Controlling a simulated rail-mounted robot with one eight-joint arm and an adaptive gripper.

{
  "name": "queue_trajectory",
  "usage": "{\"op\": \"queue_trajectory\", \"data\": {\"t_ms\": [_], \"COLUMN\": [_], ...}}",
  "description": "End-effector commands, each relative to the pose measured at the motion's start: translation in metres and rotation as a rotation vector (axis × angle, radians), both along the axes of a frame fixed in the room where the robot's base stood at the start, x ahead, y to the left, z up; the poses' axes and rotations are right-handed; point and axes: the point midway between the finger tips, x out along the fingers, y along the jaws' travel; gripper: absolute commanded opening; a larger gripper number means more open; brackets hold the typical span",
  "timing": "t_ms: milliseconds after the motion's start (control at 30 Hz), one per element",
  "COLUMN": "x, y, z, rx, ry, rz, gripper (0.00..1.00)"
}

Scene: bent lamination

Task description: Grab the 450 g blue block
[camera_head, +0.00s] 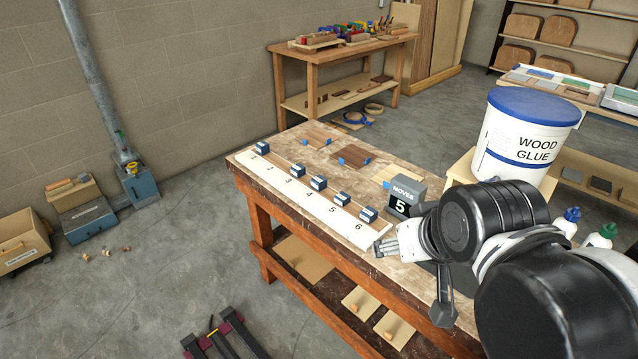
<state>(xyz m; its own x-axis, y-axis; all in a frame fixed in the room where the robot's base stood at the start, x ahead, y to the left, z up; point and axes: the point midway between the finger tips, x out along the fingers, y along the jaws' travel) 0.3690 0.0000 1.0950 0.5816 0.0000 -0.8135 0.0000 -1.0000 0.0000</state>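Several small dark-blue blocks with pale faces stand in a row on the numbered strip (327,212) of the workbench. One block (262,148) is at number 1, one (299,170) at 3, one (318,183) at 4, one (341,198) at 5 and one (368,214) at 6. Number 2 has no block. Any weight marks are too small to read, so I cannot tell which is 450 g. My gripper (383,247) is low over the bench, just right of the strip's near end and apart from the block at 6. Its finger opening is not clear.
A grey counter box reading "MOVES 5" (404,197) stands close behind my gripper. A large wood glue bucket (524,138) is at the right. Clamped wood pieces (354,156) lie at the bench's back. A second bench (340,62) stands farther away.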

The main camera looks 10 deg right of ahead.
Motion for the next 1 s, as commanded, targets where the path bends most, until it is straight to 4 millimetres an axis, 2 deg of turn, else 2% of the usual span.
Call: {"op": "queue_trajectory", "data": {"t_ms": [500, 633, 767, 1000], "x": [0.0, 0.007, 0.027, 0.083], "y": [0.0, 0.001, 0.002, 0.006], "z": [0.0, 0.006, 0.022, 0.055], "rx": [-0.001, -0.016, -0.066, -0.191], "ry": [0.0, 0.008, 0.034, 0.103], "rz": [0.001, 0.024, 0.101, 0.312], "gripper": [0.54, 0.54, 0.54, 0.54]}}
